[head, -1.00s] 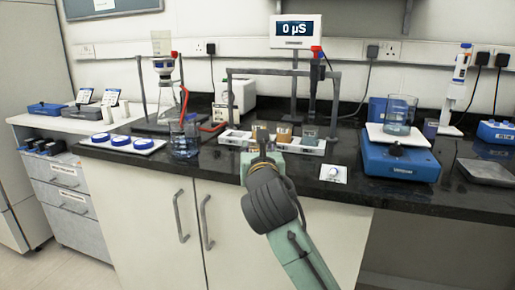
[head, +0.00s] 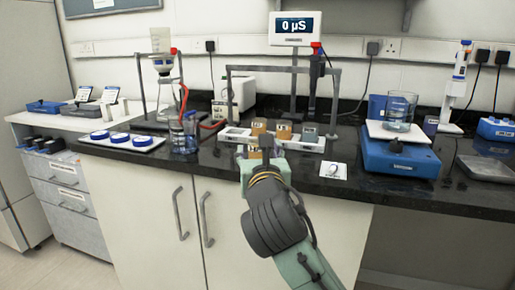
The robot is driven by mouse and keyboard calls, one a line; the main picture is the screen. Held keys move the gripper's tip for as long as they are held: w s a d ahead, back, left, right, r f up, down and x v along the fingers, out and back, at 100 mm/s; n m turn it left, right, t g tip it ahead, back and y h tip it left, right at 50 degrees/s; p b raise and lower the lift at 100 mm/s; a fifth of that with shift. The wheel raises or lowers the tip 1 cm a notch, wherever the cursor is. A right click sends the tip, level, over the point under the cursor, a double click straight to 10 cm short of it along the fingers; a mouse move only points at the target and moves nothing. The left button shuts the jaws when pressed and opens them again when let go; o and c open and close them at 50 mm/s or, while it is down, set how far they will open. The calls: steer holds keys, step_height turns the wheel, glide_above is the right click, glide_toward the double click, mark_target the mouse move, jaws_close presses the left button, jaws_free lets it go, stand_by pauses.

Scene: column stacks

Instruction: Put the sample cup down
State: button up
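A tan sample cup (head: 259,126) stands at the white tray (head: 236,134) on the dark bench, just beyond my gripper. A second tan cup (head: 283,130) and a grey cup (head: 309,133) stand in the tray to its right. My gripper (head: 266,147) is at the tray's front edge, seen from behind. Its own body and wrist hide most of its fingers, so I cannot tell whether they are open, or whether they touch the nearest cup. The base of that cup is partly hidden.
A dark frame (head: 281,69) spans the tray, with a probe (head: 316,75) hanging at its right. A display (head: 296,28) reads 0 µS. A beaker (head: 183,136) and blue-lidded dishes (head: 120,139) stand left. A blue scale (head: 398,158) with a beaker (head: 399,112) stands right.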

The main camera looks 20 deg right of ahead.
steer(key=b+v, duration=0.1)
steer(key=v, duration=0.5)
steer(key=shift+s, duration=0.15)
